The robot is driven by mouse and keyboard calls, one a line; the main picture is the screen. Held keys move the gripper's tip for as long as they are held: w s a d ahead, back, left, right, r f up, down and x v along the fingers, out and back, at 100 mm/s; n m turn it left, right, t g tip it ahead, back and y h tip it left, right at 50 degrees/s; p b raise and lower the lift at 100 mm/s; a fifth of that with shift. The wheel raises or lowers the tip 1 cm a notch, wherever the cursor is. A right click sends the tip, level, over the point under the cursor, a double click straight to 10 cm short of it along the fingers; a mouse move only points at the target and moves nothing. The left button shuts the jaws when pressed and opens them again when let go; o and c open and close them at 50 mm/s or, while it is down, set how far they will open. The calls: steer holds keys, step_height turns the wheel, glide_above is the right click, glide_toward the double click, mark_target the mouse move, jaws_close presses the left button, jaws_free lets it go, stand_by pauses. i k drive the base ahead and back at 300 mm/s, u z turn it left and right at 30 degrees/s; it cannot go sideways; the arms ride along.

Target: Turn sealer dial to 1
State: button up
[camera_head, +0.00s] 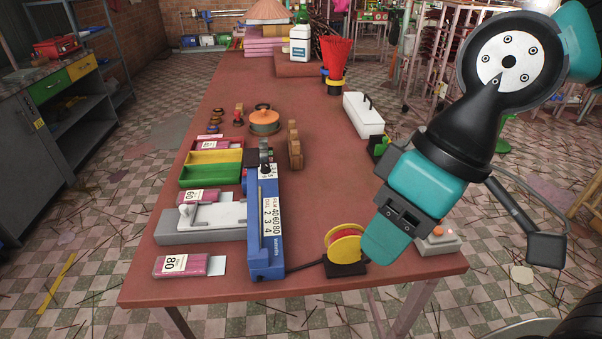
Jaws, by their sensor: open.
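The blue sealer (265,240) lies lengthwise on the table, left of centre, with a white label pairing film 40, 60, 80 with dial 2, 3, 4. Its dial (266,170) is at the far end of its top, with small numbers around it. The dial's setting is too small to read for certain. My gripper (386,245) hangs at the right, near the table's front right corner, to the right of the sealer and well apart from the dial. Its teal finger end points down and left. It is open, and I see nothing held in it.
A yellow reel (345,246) stands between the sealer and my gripper. Pink packets (180,266), yellow and green trays (212,174), an orange pot (264,122) and wooden pieces (294,145) surround the sealer. A white box (363,115) stands at right. The middle right tabletop is clear.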

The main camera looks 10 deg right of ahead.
mark_target(265, 168)
steer(key=z, duration=0.4)
steer(key=k, duration=0.9)
steer(key=u, duration=0.5)
steer(key=i, duration=1.8)
steer(key=z, duration=0.75)
